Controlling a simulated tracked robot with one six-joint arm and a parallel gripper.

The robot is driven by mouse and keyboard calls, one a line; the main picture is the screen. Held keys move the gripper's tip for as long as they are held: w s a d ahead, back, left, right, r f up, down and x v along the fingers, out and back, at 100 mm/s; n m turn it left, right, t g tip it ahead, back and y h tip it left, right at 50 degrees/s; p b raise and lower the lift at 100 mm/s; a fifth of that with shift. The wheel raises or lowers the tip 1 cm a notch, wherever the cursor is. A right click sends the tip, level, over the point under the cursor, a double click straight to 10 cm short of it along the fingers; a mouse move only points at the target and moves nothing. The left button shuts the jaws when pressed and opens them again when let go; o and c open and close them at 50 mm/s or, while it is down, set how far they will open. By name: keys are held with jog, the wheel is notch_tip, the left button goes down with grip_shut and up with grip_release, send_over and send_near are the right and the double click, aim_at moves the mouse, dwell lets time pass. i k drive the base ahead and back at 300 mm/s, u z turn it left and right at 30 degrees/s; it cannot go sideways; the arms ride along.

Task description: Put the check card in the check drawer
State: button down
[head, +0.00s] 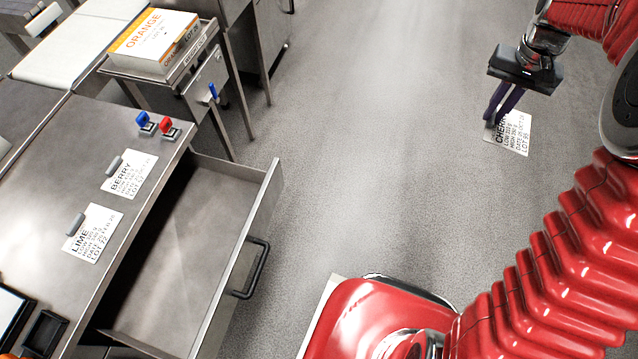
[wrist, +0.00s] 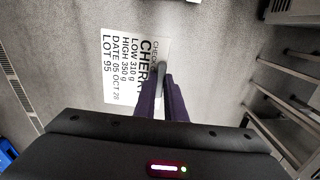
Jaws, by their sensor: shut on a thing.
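The check card (head: 514,135) is white and printed CHERRY, LOT 95. It is on the right in the head view, above the floor, and also shows in the wrist view (wrist: 122,85). My gripper (head: 490,122) is shut on the card's grey grip piece, with the card between its dark purple fingers in the wrist view (wrist: 162,80). An open steel drawer (head: 178,262) juts from the bench on the left, with a dark handle (head: 259,268) on its front. Its visible floor is bare. The card is far to the right of it.
A BERRY card (head: 132,176) and a LIME card (head: 95,234) lie on the bench top. A blue and a red part (head: 145,122) stand near its corner. An orange-and-white box (head: 155,38) sits on a stand behind. The floor (head: 370,140) between is clear.

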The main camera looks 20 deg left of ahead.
aim_at(197, 253)
jog(key=z, duration=0.2)
jog(key=i, duration=0.9)
jog(key=u, duration=1.3)
jog(key=i, duration=0.25)
jog(key=u, duration=2.55)
